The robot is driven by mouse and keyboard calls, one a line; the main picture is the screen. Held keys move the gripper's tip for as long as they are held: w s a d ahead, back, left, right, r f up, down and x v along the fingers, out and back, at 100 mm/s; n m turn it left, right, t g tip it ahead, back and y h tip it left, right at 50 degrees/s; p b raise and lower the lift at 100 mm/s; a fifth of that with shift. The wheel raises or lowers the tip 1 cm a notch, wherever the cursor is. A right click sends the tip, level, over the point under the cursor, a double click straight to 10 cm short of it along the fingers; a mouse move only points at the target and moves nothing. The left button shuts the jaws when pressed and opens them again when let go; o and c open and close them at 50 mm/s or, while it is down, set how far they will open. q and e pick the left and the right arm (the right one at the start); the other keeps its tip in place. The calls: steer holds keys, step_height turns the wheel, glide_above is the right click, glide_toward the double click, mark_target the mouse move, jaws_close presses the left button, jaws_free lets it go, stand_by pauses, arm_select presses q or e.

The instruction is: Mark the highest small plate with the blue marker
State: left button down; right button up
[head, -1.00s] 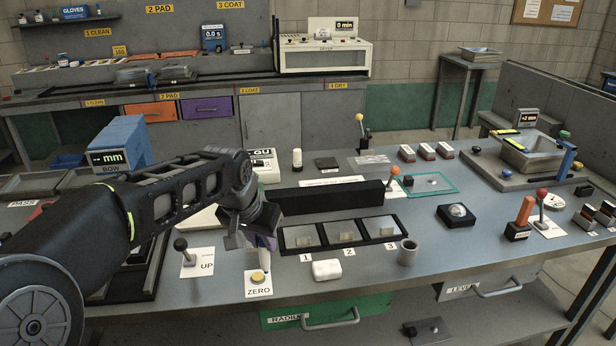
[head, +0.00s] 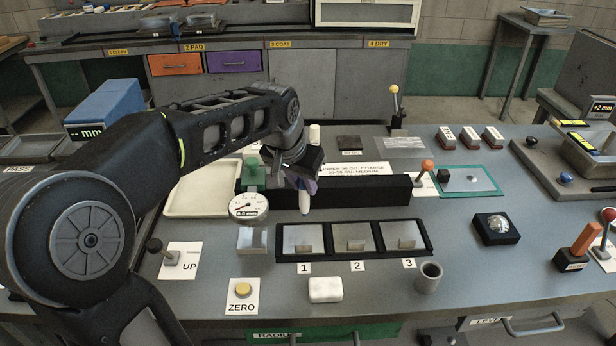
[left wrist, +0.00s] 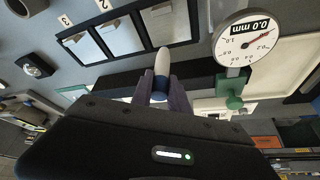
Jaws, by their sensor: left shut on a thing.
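My left gripper (head: 302,184) is shut on the marker (head: 304,202), which points down with its pale tip free, over the long black bar behind the plate tray. In the left wrist view the marker (left wrist: 161,62) shows a white end and a blue band between the fingers. Three small grey plates lie in the black tray: plate 1 (head: 302,240), plate 2 (head: 354,238) and plate 3 (head: 407,235). I cannot tell which is highest. The marker is apart from them. A dial gauge (head: 249,207) reading 0.0 mm stands left of the tray. My right gripper is not in view.
The long black bar (head: 370,190) lies behind the tray. A white block (head: 325,289) and a grey cup (head: 428,278) stand in front. The yellow ZERO button (head: 243,290) and UP lever (head: 168,256) are at left. The bench right of the tray is partly clear.

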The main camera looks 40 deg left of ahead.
mark_target(302, 206)
arm_select(q)
steer(key=shift+f, duration=0.2)
steer(key=shift+f+b, duration=2.5)
steer(key=shift+f, duration=0.35)
steer(key=shift+s+f+b, duration=0.1)
steer(key=shift+f+b, duration=0.4)
steer(key=shift+f, duration=0.1)
stand_by(0.3)
steer(key=shift+r+p, duration=2.65)
steer(key=shift+r, duration=1)
steer(key=shift+f, duration=0.1)
